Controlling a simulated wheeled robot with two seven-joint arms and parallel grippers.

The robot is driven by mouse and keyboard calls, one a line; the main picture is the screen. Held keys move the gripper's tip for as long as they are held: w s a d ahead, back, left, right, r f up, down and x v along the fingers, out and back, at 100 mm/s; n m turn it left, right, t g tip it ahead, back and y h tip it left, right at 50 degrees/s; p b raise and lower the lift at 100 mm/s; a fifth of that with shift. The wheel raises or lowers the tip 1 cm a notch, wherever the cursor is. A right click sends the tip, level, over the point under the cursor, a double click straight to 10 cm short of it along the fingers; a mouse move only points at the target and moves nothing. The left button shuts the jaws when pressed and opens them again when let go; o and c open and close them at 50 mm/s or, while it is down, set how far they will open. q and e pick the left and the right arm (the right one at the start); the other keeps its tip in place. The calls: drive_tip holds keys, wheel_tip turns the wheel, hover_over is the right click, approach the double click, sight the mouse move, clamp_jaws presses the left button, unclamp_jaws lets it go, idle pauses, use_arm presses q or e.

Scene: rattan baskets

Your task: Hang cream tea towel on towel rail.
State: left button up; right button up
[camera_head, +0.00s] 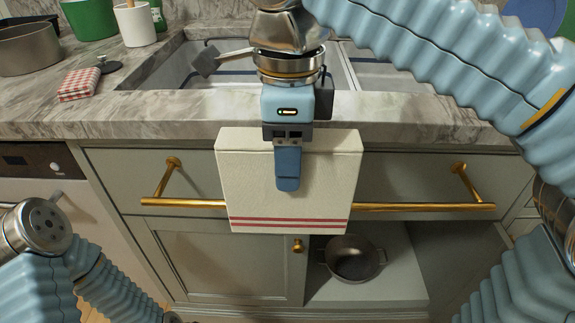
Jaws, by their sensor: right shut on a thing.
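The cream tea towel (240,185) has two red stripes near its lower edge. It hangs upright and flat in front of the grey drawer, in the middle of the view. My right gripper (288,185) comes from above and is shut on the towel's upper middle. The brass towel rail (420,207) runs across the drawer front on two brackets. The towel covers the middle of the rail. I cannot tell whether the towel touches the rail. My left arm shows at the lower left, but its gripper fingers are out of view.
A marble counter (420,130) with a sink (370,72) lies above the drawer. A red checked cloth (78,84) and a white cup (135,25) stand on it at the left. Below the rail, an open cabinet holds a dark pot (352,260).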

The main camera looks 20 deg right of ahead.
drive_tip(key=shift+w+d, duration=0.2)
drive_tip(key=shift+w, duration=0.6)
drive_tip(key=f+b, duration=0.1)
drive_tip(key=f, duration=0.1)
drive_tip(key=f+b, duration=0.1)
drive_tip(key=f, duration=0.1)
drive_tip(key=f+b, duration=0.1)
drive_tip(key=b, duration=0.1)
drive_tip(key=shift+w+d+f, duration=0.15)
drive_tip(key=shift+w+f, duration=0.25)
use_arm(q)
wheel_tip(320, 180, down, 9)
drive_tip(key=a+b, duration=0.2)
drive_tip(key=b, duration=0.3)
drive_tip(key=shift+w+r, duration=0.15)
drive_tip(key=shift+w, duration=0.25)
use_arm(e)
drive_tip(key=shift+f, duration=3.6)
drive_tip(key=o, duration=1.1)
drive_tip(key=shift+o, duration=0.2)
